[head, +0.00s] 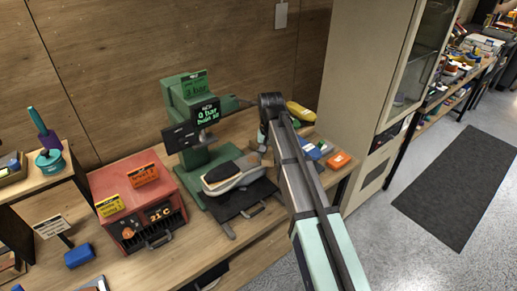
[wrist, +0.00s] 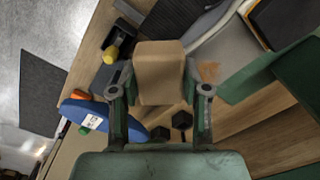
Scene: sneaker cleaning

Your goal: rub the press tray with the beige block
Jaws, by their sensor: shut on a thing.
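My gripper (wrist: 158,88) is shut on the beige block (wrist: 160,62), seen in the wrist view. The block sits between both fingers, above the bench. In the head view my arm hides the gripper and block. The press tray (head: 248,206) is the black plate in front of the green press (head: 197,110), with a sneaker (head: 233,174) above it. In the wrist view, a dark plate that looks like the tray (wrist: 178,16) lies beyond the block, beside the pale sneaker (wrist: 218,40). I cannot tell whether the block touches anything.
A red heater box (head: 130,195) stands left of the press. A yellow item (head: 301,111), a blue item (head: 312,151) and an orange box (head: 339,159) lie right of my arm. A brownish patch (wrist: 208,72) shows beside the block. A tall cabinet (head: 365,75) bounds the right.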

